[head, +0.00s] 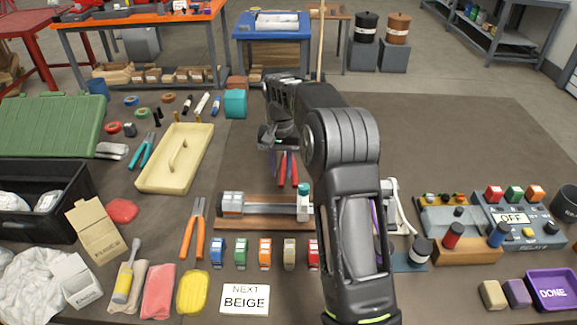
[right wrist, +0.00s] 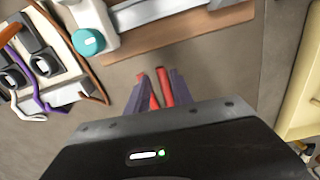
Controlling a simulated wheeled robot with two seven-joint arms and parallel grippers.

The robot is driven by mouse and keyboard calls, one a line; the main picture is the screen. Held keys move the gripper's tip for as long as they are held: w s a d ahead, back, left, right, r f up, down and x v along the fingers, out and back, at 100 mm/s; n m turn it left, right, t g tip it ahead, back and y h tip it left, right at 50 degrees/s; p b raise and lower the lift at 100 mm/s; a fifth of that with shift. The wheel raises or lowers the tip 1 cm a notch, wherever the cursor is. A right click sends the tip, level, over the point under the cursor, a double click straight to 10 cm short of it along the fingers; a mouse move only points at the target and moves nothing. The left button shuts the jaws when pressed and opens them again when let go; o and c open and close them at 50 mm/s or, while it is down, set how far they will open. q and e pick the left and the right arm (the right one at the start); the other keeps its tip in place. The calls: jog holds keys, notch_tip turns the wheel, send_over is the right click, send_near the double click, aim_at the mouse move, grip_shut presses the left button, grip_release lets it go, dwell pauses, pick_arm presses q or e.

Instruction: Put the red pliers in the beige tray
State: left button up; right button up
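The beige tray (head: 199,148) lies left of centre in the head view, with a raised handle in its middle. Part of its edge shows at the right of the right wrist view (right wrist: 303,98). My right gripper (head: 279,158) is right of the tray, behind the pump, and points down. It is shut on the red pliers (head: 293,172). The two red handles (right wrist: 164,86) show between its fingers in the right wrist view; the rest of the pliers is hidden by the gripper. The gap between pliers and table is hard to judge. My left gripper is not in view.
A pump on a wooden board (head: 262,223) stands in front of the gripper. Teal pliers (head: 143,152) lie left of the tray, and orange pliers (head: 194,228) lie in front of it. A teal block (head: 235,104) stands behind. A card (head: 244,300) reads "NEXT BEIGE".

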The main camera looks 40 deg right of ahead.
aim_at(281, 183)
notch_tip(281, 183, down, 4)
jog(key=shift+f+p, duration=0.25)
jog(key=shift+p, duration=0.1)
jog(key=shift+c, duration=0.5)
grip_shut()
jog(key=shift+w, duration=0.1)
dwell(1.0)
